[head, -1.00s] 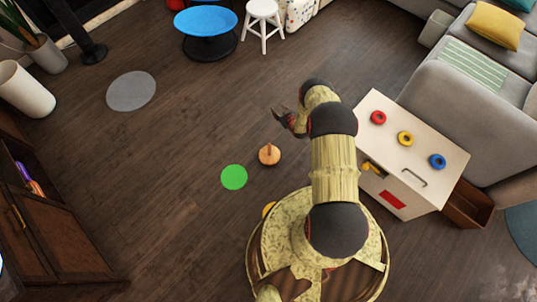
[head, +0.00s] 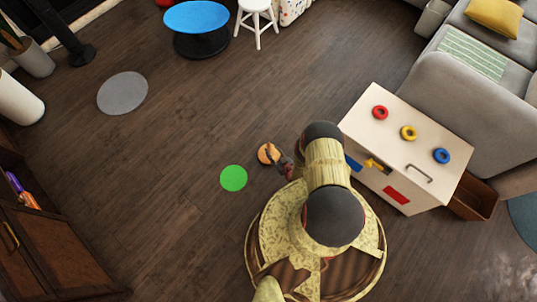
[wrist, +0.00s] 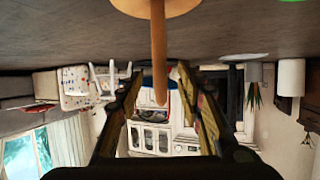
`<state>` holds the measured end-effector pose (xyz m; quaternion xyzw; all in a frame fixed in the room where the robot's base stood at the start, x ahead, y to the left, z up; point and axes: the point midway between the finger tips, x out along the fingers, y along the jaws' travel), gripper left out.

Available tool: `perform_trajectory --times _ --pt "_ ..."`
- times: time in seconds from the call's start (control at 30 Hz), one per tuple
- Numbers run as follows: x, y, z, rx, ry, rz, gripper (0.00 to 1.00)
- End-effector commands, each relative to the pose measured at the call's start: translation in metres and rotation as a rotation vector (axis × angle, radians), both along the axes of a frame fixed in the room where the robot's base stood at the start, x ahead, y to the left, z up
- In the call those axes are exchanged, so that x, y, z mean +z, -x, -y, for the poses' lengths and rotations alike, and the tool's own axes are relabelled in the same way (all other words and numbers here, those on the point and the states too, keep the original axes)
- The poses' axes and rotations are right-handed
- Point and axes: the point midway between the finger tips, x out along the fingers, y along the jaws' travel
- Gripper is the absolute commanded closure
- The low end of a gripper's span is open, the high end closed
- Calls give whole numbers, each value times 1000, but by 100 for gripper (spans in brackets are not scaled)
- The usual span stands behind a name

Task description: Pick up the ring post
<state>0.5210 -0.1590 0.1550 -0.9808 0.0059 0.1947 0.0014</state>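The ring post is a round wooden base with an upright peg. It stands on the floor in the head view (head: 266,152), beside a green disc. In the wrist view, which is upside down, its base is at the top edge and its peg (wrist: 158,45) points down between my fingers. My gripper (head: 279,158) is at the post's right side in the head view and hides part of it. In the wrist view my gripper (wrist: 158,78) is open, with a finger on each side of the peg and gaps visible. I cannot tell how deep the peg sits between them.
The green disc (head: 233,178) and a grey disc (head: 122,93) lie flat on the floor. A white cabinet (head: 425,118) to the right carries a red ring (head: 380,112), a yellow ring (head: 408,132) and a blue ring (head: 441,155).

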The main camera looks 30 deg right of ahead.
Motion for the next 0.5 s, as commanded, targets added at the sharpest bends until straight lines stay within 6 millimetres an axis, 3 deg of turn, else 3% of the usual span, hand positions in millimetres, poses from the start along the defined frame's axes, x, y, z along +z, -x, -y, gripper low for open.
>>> perform_trajectory --times 0.3,0.5 --pt "-21 -33 -1 3 1 0 63" --pt "-25 -46 0 0 1 -1 63"
